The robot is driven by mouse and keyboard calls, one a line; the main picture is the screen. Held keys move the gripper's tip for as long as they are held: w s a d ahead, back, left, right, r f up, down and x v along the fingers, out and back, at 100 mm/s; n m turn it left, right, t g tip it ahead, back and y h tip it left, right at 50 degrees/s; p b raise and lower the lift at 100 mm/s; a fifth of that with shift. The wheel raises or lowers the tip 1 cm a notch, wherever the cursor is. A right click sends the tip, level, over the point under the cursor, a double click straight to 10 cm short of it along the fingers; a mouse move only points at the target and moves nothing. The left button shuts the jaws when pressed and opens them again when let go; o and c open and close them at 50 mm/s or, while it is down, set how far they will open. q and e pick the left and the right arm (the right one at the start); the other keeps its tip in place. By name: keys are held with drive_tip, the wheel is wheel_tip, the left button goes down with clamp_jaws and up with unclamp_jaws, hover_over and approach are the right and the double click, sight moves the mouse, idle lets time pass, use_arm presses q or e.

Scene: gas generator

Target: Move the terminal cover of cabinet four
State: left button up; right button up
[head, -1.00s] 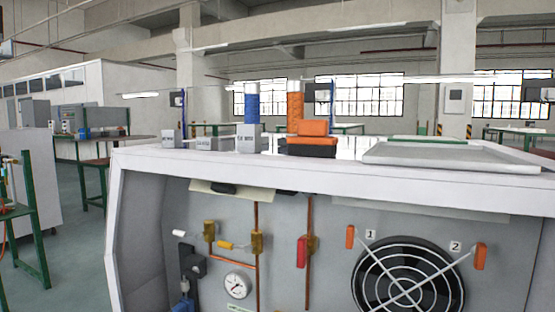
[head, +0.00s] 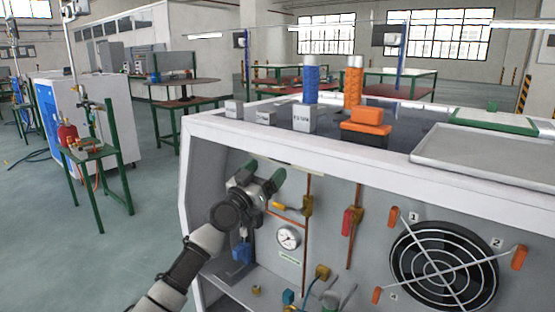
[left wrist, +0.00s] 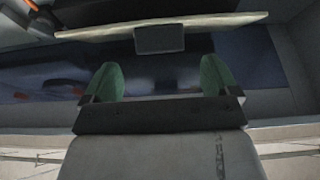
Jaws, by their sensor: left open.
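My left gripper (head: 265,178) reaches into the upper left of the open-fronted white cabinet (head: 200,180), its green-tipped fingers apart. In the left wrist view the open gripper (left wrist: 160,78) has nothing between its fingertips. Just beyond them, a dark square block (left wrist: 160,39) sits on a pale plate (left wrist: 230,21). I cannot tell whether this block is the terminal cover, and I read no cabinet number four. The arm and gripper hide part of the cabinet's left inside in the head view. My right gripper is not in view.
A pressure gauge (head: 288,237), a yellow-handled valve (head: 285,206) and a red handle (head: 347,222) are right of the gripper. A round fan grille (head: 443,266) is farther right. Grey blocks, an orange case (head: 366,122) and a tray (head: 490,155) are on the cabinet top.

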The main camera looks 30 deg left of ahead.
sight(276, 161)
use_arm(q)
drive_tip(key=x, duration=0.4)
drive_tip(key=shift+w, duration=0.35)
drive_tip(key=shift+r, duration=0.1)
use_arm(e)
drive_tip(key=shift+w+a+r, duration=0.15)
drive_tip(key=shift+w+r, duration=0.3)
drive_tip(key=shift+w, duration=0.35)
use_arm(q)
drive_tip(key=shift+c, duration=0.3)
drive_tip(key=c, duration=1.2)
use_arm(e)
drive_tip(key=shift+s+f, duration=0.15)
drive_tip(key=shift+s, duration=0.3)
use_arm(q)
drive_tip(key=shift+b, duration=0.35)
